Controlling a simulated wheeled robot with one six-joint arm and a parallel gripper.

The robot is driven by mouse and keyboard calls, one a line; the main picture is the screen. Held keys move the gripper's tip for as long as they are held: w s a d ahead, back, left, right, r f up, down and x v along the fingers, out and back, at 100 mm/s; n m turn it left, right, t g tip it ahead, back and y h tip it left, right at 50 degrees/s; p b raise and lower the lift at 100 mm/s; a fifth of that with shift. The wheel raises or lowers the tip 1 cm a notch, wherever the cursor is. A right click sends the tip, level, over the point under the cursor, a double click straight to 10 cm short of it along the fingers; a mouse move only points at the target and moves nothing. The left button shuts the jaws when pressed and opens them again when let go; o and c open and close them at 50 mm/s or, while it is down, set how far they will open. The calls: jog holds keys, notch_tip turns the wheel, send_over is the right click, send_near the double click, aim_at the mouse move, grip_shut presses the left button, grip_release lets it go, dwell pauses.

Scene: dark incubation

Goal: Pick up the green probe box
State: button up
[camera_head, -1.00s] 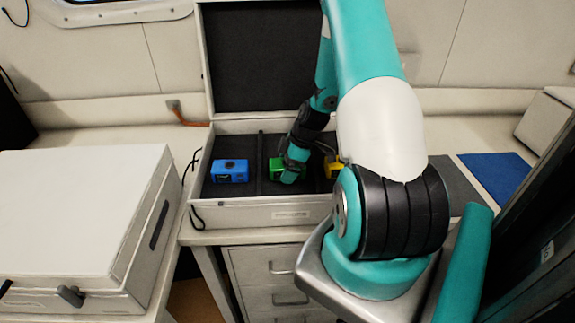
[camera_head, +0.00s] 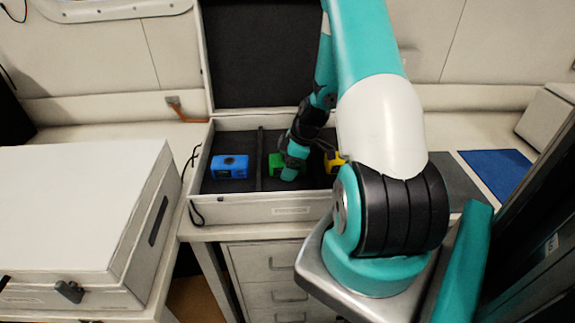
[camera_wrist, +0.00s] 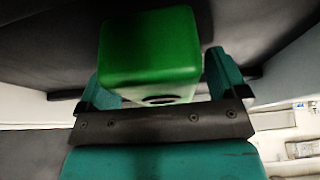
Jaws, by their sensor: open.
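The green probe box (camera_head: 276,163) sits in the middle compartment of the open case, partly hidden behind my gripper (camera_head: 290,168) in the head view. In the wrist view the green box (camera_wrist: 150,50) fills the upper middle. My gripper (camera_wrist: 163,75) is open, with one teal finger to the left of the box and one to the right. The box lies between the fingers. I cannot tell whether either finger touches it.
The open case (camera_head: 255,212) has a black interior and a raised lid behind. A blue box (camera_head: 230,167) sits left of the divider (camera_head: 259,160). A yellow box (camera_head: 333,163) is partly hidden by my arm. A closed white case (camera_head: 75,205) stands at left.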

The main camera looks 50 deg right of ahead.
jog(key=c, duration=1.3)
jog(key=shift+o, duration=0.2)
jog(key=shift+r, duration=0.1)
